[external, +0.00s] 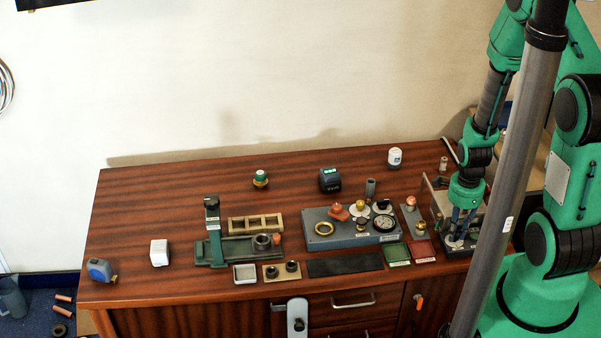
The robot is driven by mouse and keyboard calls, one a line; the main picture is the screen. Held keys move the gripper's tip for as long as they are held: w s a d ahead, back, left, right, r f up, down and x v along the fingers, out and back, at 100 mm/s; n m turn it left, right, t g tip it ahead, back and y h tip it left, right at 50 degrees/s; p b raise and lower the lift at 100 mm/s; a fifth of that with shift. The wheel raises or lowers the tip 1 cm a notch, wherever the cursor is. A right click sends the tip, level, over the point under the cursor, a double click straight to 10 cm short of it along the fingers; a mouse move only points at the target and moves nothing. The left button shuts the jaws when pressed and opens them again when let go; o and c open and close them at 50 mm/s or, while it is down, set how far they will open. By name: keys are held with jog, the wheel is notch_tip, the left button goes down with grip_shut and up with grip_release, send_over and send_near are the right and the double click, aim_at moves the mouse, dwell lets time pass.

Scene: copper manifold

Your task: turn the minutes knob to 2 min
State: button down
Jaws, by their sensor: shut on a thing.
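My gripper (457,238) points down at the right end of the wooden bench. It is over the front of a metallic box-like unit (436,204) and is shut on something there. The held part is most likely a knob on the unit, but the fingers hide it. The minutes knob and its markings are too small and covered to read, so I cannot tell its setting.
A grey fixture block (320,238) with a gauge and brass parts stands left of the unit. Green (397,254) and red (422,250) trays lie near the front edge. A green press (215,245) stands farther left. The back left of the bench (150,205) is clear.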

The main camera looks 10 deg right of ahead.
jog(key=shift+s+a, duration=0.1)
jog(key=c, duration=1.6)
grip_release()
jog(key=shift+r, duration=0.1)
jog(key=shift+r, duration=0.85)
notch_tip(320, 180, up, 10)
jog(key=shift+r, duration=0.1)
